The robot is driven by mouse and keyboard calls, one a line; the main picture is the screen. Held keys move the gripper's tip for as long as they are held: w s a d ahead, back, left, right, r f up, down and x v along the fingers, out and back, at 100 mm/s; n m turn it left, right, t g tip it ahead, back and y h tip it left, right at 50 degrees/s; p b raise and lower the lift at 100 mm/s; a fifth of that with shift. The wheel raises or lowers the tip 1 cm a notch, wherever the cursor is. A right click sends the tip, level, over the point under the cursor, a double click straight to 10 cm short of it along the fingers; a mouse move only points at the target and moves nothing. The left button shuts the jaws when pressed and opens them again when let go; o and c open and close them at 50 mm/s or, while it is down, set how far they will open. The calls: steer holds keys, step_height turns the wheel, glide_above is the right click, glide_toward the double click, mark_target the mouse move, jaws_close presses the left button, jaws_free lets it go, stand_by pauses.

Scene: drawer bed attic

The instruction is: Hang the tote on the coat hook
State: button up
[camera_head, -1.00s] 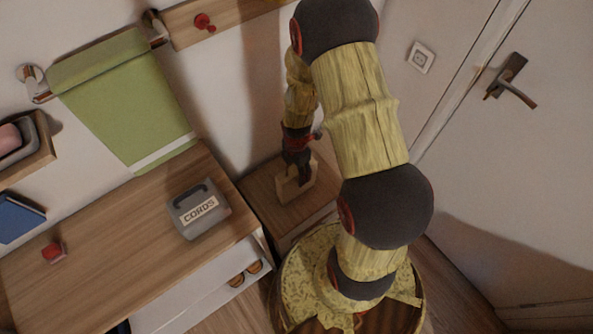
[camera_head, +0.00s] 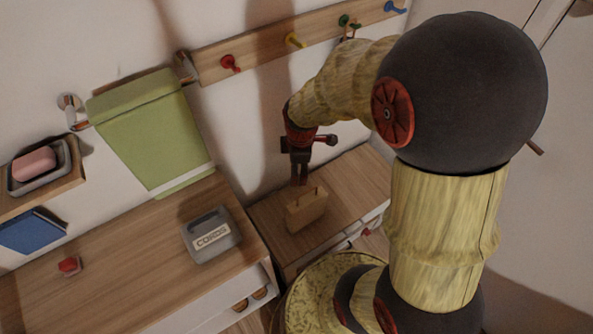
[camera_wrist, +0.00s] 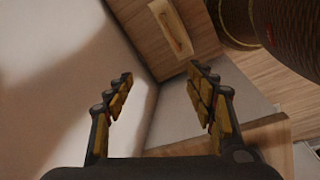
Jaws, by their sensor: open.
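A small tan tote-like bag (camera_head: 306,211), with two thin upright bits on top, stands on the wooden cabinet top (camera_head: 350,180). In the wrist view it appears as a narrow tan shape (camera_wrist: 175,30) beyond the fingertips. My gripper (camera_head: 299,180) points down just above and behind it, apart from it. In the wrist view my gripper (camera_wrist: 161,74) is open with nothing between the fingers. A wooden peg rail (camera_head: 265,49) on the wall carries a red peg (camera_head: 229,64), a yellow peg (camera_head: 295,40), a green peg (camera_head: 348,21) and a blue peg (camera_head: 395,7).
A grey CORDS box (camera_head: 211,238) and a small red object (camera_head: 69,266) sit on the left dresser (camera_head: 130,255). A green hanging panel (camera_head: 155,130) is on the wall. A shelf with a pink item (camera_head: 34,163) and a blue book (camera_head: 30,231) is at far left.

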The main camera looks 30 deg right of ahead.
steer(key=s+a+r+m+t, duration=0.1)
steer(key=s+a+r+m, duration=0.1)
steer(key=r, duration=0.5)
steer(key=s+a+r+m+t, duration=0.1)
steer(key=s+a+r+m, duration=0.1)
steer(key=r, duration=0.5)
steer(key=shift+s+a+r+m, duration=0.2)
steer(key=shift+a+m, duration=0.25)
steer(key=shift+m, duration=0.65)
steer(key=shift+o, duration=0.2)
steer(key=s+a+r+m+t, duration=0.1)
steer(key=s+a+r+m, duration=0.2)
steer(key=s+r+m, duration=0.3)
step_height(320, 180, up, 2)
steer(key=s, duration=0.2)
steer(key=shift+s+a+m+t, duration=0.25)
steer(key=shift+s+m+t, duration=0.05)
steer(key=shift+s+t, duration=0.1)
steer(key=shift+o, duration=0.3)
steer(key=shift+w, duration=0.15)
